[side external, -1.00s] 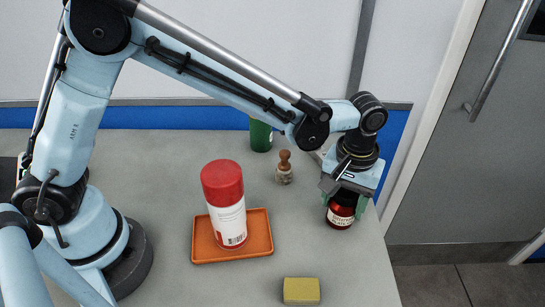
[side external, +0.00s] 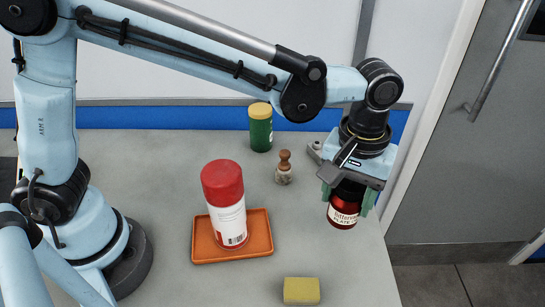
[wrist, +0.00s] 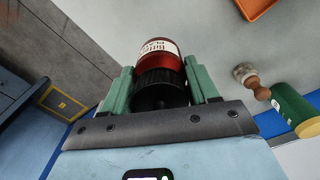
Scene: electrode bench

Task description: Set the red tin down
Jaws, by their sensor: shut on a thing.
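My gripper (side external: 348,197) is shut around a dark red jar-like tin (side external: 342,213) with a pale label. In the wrist view, the red tin (wrist: 158,54) sits between the green fingers, its black lid (wrist: 160,88) toward the gripper. In the side view the tin is near the bench's right edge and leans slightly. I cannot tell whether its base touches the bench. A white canister with a red lid (side external: 224,198) stands on the orange tray (side external: 262,250), well left of my gripper.
A green container with a yellow lid (side external: 261,127) and a small wooden-knobbed shaker (side external: 284,168) stand behind. A yellow sponge (side external: 301,290) lies at the front. The bench (side external: 345,262) is clear between sponge and tin. Its right edge drops to the floor.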

